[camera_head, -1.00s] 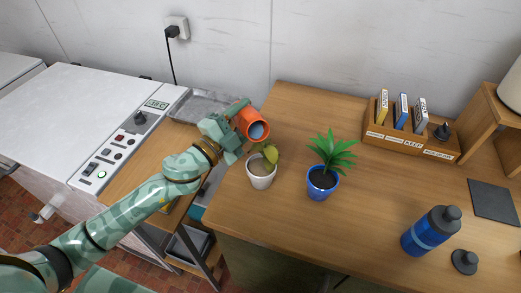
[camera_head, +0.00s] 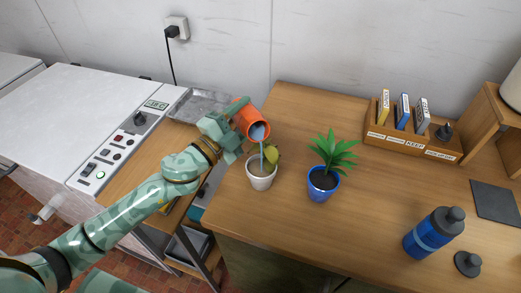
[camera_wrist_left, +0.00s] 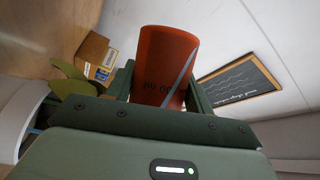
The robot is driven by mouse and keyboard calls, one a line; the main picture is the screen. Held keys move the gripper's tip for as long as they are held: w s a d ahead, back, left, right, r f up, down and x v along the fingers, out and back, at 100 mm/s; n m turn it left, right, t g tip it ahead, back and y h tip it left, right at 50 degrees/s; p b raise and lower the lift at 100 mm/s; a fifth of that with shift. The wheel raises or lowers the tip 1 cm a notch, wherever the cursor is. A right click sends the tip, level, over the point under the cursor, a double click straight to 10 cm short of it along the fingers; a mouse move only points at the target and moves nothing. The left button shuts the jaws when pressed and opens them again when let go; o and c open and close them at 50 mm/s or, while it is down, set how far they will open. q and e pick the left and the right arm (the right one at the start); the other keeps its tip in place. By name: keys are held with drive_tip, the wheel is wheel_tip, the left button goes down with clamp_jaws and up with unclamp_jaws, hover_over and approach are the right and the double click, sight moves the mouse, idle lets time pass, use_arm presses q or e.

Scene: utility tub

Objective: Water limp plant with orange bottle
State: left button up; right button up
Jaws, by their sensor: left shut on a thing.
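My left gripper (camera_head: 232,128) is shut on the orange bottle (camera_head: 246,115), which is tilted with its open mouth down to the right. A stream of water (camera_head: 261,145) runs from the mouth into the white pot (camera_head: 261,182). The limp plant (camera_head: 271,153) in that pot has drooping yellow-green leaves. In the left wrist view the orange bottle (camera_wrist_left: 165,65) is between the fingers, with the stream beside it, and the limp leaves (camera_wrist_left: 75,85) show at the left. My right gripper is in neither view.
A blue pot (camera_head: 323,186) with an upright green plant stands right of the white pot. A blue bottle (camera_head: 434,232) and a dark cap (camera_head: 467,264) are at the desk's right. A wooden organizer (camera_head: 411,143) stands at the back. The desk's middle is clear.

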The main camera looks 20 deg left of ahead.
use_arm(q)
drive_tip(key=shift+r+m+b, duration=0.3)
drive_tip(key=shift+m, duration=0.1)
idle(0.8)
